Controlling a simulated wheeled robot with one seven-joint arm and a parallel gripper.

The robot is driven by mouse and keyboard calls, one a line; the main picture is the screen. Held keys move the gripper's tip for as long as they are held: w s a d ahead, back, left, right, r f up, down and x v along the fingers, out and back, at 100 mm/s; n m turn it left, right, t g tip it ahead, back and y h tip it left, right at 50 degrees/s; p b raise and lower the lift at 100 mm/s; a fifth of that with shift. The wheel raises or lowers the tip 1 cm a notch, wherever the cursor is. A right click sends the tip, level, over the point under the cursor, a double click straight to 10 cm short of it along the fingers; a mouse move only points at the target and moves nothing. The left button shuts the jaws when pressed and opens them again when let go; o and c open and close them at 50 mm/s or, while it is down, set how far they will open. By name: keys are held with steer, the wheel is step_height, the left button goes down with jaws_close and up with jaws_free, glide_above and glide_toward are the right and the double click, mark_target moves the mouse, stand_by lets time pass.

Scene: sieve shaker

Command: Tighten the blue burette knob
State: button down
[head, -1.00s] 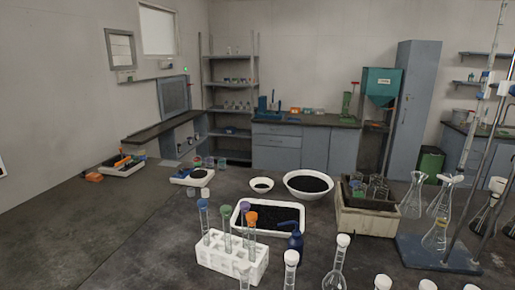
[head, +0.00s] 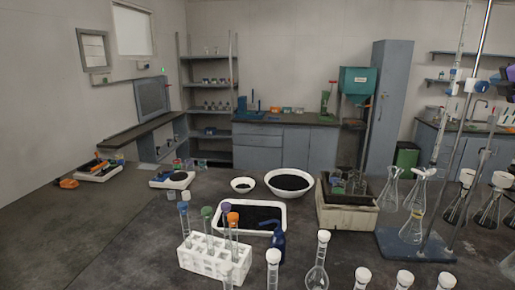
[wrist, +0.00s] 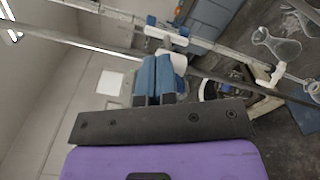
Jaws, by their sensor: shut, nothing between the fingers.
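My gripper (wrist: 154,72) has blue fingers that are together and empty in the wrist view. Just beyond its tips is a white clamp (wrist: 166,38) with blue parts (wrist: 183,32), beside the long glass burette (wrist: 215,46). I cannot tell for sure which blue part is the knob, or whether the fingertips touch the clamp. In the head view the burette (head: 444,112) stands tilted at the right, with a blue-and-white clamp (head: 454,76) high on it and a blue piece (head: 470,86) by the rod (head: 482,45).
The stand's blue base (head: 393,243) carries a conical flask (head: 411,227). More glass flasks (head: 390,188) stand close by. A white tube rack (head: 214,262), a tray of dark grains (head: 249,232) and a beige box (head: 345,216) crowd the bench.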

steer(key=v, duration=0.6)
steer(key=shift+d, duration=0.15)
steer(key=shift+r, duration=0.1)
